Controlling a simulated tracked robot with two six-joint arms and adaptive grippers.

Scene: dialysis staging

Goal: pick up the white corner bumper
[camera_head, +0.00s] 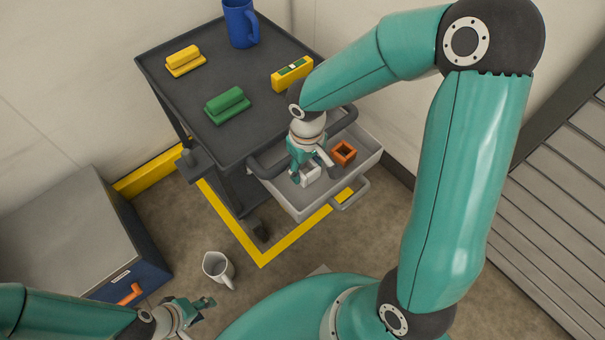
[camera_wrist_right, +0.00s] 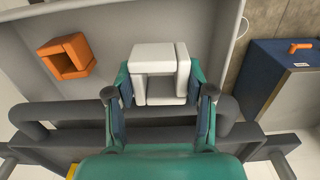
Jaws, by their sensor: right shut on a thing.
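The white corner bumper (camera_wrist_right: 153,57) is a white open block between the fingers of my right gripper (camera_wrist_right: 160,92) in the right wrist view. In the head view the bumper (camera_head: 311,174) shows partly below the right gripper (camera_head: 308,168), inside the grey drawer (camera_head: 290,206) of the cart. My right gripper is shut on the bumper. Whether the bumper touches the drawer floor I cannot tell. My left gripper (camera_head: 203,311) is at the lower left of the head view, low and away from the cart, with its fingers apart and nothing between them.
An orange block (camera_head: 343,152) lies in the drawer beside the bumper. A white mug (camera_head: 217,268) stands near a blue cabinet (camera_head: 145,262).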

